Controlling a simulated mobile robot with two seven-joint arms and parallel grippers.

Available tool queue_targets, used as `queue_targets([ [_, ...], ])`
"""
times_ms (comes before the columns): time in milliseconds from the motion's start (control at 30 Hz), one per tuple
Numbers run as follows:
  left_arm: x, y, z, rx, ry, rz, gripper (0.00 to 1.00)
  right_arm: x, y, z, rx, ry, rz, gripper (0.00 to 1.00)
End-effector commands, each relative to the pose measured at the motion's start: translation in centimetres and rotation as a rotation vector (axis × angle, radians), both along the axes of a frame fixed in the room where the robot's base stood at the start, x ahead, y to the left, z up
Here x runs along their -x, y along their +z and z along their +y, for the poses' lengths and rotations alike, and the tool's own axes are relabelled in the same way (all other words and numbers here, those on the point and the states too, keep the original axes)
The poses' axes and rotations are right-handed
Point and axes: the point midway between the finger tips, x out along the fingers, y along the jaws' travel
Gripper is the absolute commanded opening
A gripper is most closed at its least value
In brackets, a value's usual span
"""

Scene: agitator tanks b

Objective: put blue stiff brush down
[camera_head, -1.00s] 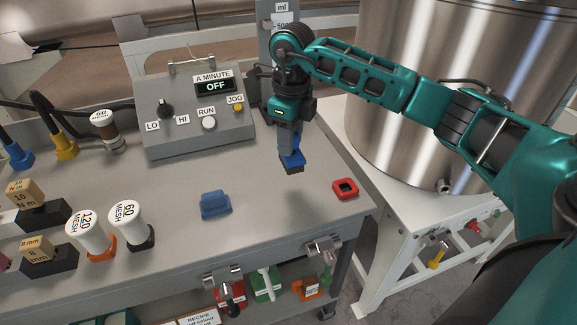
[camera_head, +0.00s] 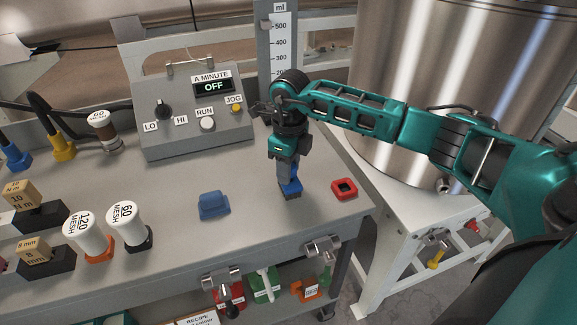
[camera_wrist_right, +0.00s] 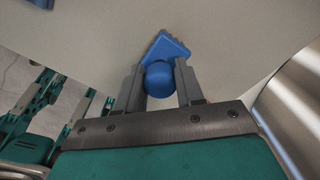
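The blue stiff brush (camera_head: 291,190) is at the lower end of my right gripper (camera_head: 288,174), at or just above the grey bench top; the exact contact cannot be told. In the right wrist view, the brush (camera_wrist_right: 166,49) has a round blue knob that sits between the two fingers of the right gripper (camera_wrist_right: 160,88), which are closed against it. My left gripper is not in view. A second blue block-like piece (camera_head: 213,205) rests on the bench left of the brush. A red square holder (camera_head: 344,188) with a dark opening lies to the right of the brush.
The control box (camera_head: 195,115) reading OFF stands behind. White-topped 120 mesh (camera_head: 85,236) and 60 mesh (camera_head: 128,224) pieces stand at the left. A steel tank (camera_head: 430,90) is at the right. Bare bench (camera_head: 250,240) lies in front of the brush.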

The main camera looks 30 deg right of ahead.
Motion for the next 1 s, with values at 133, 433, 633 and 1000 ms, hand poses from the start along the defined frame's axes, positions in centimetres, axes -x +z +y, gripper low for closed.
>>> queue_targets([
  [133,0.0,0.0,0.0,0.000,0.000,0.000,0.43,0.0,0.0,0.0,0.001,0.000,0.001,0.52],
  [433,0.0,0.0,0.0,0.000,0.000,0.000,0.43,0.0,0.0,0.0,0.001,0.000,0.001,0.60],
  [633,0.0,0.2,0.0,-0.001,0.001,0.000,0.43,-0.1,1.7,0.0,0.000,0.000,-0.004,0.60],
  [1000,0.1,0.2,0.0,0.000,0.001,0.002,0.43,0.0,9.3,-0.1,0.001,0.000,-0.004,0.60],
])
